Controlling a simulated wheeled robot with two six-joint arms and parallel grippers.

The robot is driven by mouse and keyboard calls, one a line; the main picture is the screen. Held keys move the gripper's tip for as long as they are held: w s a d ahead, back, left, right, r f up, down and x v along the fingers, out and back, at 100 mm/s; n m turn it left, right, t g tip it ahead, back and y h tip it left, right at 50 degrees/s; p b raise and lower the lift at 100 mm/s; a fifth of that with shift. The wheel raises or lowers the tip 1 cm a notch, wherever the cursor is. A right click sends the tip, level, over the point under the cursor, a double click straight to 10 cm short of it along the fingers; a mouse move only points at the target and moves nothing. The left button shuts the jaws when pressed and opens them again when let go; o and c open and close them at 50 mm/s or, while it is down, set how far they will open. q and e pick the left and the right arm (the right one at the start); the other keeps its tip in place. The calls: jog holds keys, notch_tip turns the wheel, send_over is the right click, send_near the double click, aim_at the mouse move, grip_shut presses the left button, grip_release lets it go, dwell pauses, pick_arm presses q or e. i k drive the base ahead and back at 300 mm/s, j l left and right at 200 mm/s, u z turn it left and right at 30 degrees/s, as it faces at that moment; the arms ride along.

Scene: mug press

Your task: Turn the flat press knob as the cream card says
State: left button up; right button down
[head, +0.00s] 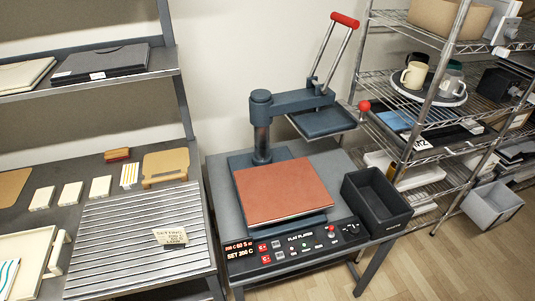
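The flat press stands in the middle, with a reddish-brown pad (283,190) on its lower bed. Its upper plate (325,122) is swung out to the right on a dark arm. The black front panel (295,245) is marked "FLAT PLATEN". A lit display (242,249) on its left seems to read "SET 200 C". Small red and white controls sit along the panel; I cannot tell for sure which is the knob. The cream card (171,236) is on the slatted bench at left. Its small print starts like "SETTING" and is mostly too small to read. Neither gripper is in view.
The grey slatted bench top (130,245) lies left of the press, with several pale blocks behind. A black open bin (377,201) stands at the press's right. The raised red-topped handle (344,20) sticks up. A wire rack (440,85) holds mugs on a tray.

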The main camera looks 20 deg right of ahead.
aim_at(353, 230)
jog(key=z, duration=1.3)
jog(key=k+j+u, duration=0.1)
jog(key=u, duration=0.35)
jog(key=k+j+u, duration=0.1)
jog(key=u, duration=0.35)
jog(key=j+u, duration=0.3)
jog(key=u, duration=0.15)
jog(key=l+z, duration=0.1)
jog(key=z, duration=0.3)
jog(key=l+z, duration=0.1)
jog(key=z, duration=0.35)
jog(key=l+z, duration=0.1)
jog(key=z, duration=0.3)
jog(key=i+l+z, duration=0.1)
jog(key=z, duration=0.3)
jog(key=i+l, duration=0.2)
jog(key=l+z, duration=0.05)
jog(key=l, duration=0.05)
